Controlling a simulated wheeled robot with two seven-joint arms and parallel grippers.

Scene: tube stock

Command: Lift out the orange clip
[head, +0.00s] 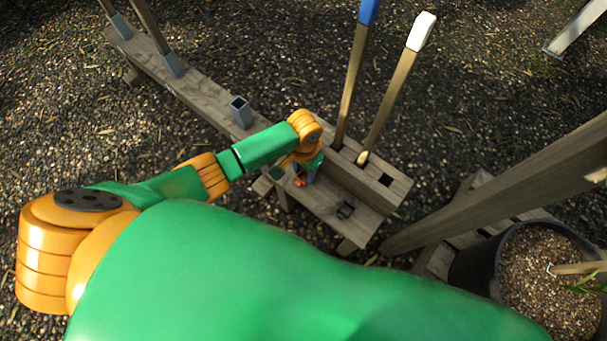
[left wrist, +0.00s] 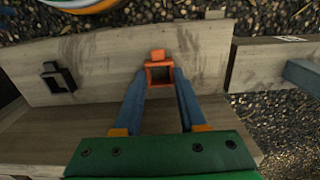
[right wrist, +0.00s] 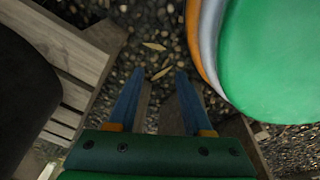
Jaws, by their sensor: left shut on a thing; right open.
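The orange clip (left wrist: 158,57) is a small square frame with a tab, seen in the left wrist view between the tips of my left gripper (left wrist: 160,80). The gripper is shut on it, over the pale wooden board. In the head view the clip (head: 299,181) shows as a small orange patch below my left gripper (head: 308,172), partly hidden by the arm. I cannot tell whether the clip touches the board. My right gripper (right wrist: 154,78) is open and empty above the gravel in the right wrist view.
A black clip (head: 345,210) lies on the lower board, and also shows in the left wrist view (left wrist: 58,77). Two poles with blue (head: 369,11) and white (head: 421,31) tops stand in the upper block. A pot (head: 477,270) stands at the right.

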